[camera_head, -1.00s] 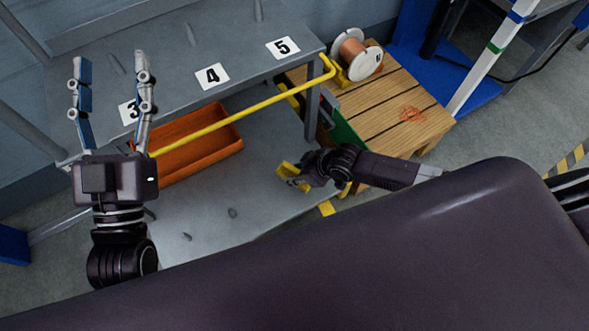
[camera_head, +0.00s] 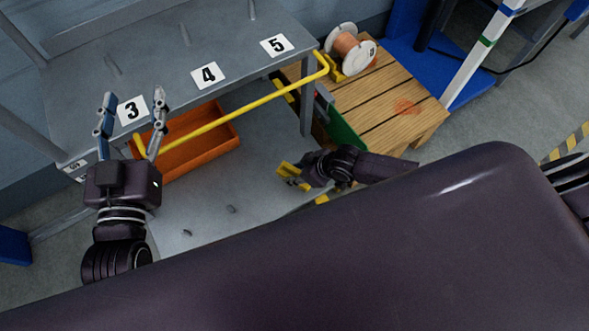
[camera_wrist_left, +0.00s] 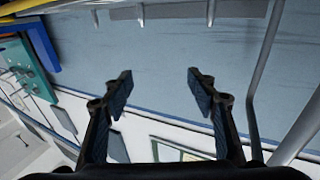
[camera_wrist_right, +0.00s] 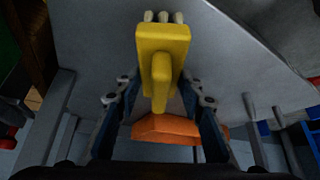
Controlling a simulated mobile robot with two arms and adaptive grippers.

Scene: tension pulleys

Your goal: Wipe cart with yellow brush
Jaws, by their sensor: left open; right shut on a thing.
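The cart (camera_head: 185,215) is grey, with an upper shelf (camera_head: 165,60) bearing labels 3, 4 and 5, and a yellow handle bar (camera_head: 225,116) along its near side. My right gripper (camera_head: 300,175) is shut on the yellow brush (camera_head: 287,172), over the right part of the lower shelf. In the right wrist view the brush (camera_wrist_right: 161,60) sits between the fingers, with pale bristle tufts at its far end. I cannot tell if the bristles touch the shelf. My left gripper (camera_head: 132,112) is open and empty, fingers up, in front of the upper shelf near label 3.
An orange bin (camera_head: 195,152) stands on the lower shelf, left of the brush. A wooden table (camera_head: 385,98) with a copper wire spool (camera_head: 352,50) and an orange mark stands to the right.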

